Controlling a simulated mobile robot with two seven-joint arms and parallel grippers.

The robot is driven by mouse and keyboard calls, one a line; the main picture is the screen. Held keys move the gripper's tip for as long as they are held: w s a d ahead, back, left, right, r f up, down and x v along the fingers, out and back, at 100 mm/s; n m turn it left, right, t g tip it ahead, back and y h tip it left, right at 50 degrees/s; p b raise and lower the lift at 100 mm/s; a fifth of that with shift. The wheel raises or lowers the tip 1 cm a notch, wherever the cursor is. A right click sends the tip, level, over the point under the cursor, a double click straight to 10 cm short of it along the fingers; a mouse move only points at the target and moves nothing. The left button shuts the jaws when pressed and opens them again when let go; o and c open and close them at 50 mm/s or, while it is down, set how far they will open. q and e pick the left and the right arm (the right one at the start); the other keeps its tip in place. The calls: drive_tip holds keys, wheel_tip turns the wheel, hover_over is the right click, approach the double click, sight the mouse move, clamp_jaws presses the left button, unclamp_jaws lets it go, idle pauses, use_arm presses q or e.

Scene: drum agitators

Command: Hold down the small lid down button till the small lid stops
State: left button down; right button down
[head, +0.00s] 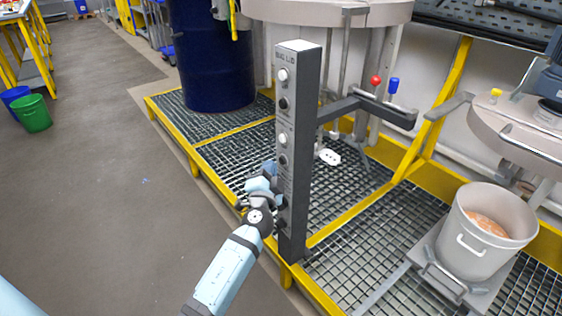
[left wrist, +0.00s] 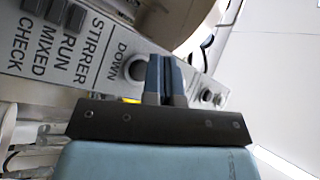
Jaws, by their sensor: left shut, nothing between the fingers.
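A dark upright control post (head: 298,150) with a light button panel stands in the middle of the head view; its top label reads BIG LID. My left gripper (head: 268,178) is shut and empty at the lower part of this post. In the left wrist view, the closed fingers (left wrist: 166,75) are right beside a round button (left wrist: 135,68) near the word DOWN. Whether they touch or press a button cannot be told. The small lid cannot be told for sure from these frames. My right gripper is not in view.
A grey pot (head: 465,250) stands at right on the yellow-edged grating. A blue drum (head: 208,60) stands behind. Green and blue bins (head: 32,113) stand far left.

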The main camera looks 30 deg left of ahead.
use_arm(q)
drive_tip(key=shift+w+d, duration=0.15)
drive_tip(key=shift+w, duration=0.2)
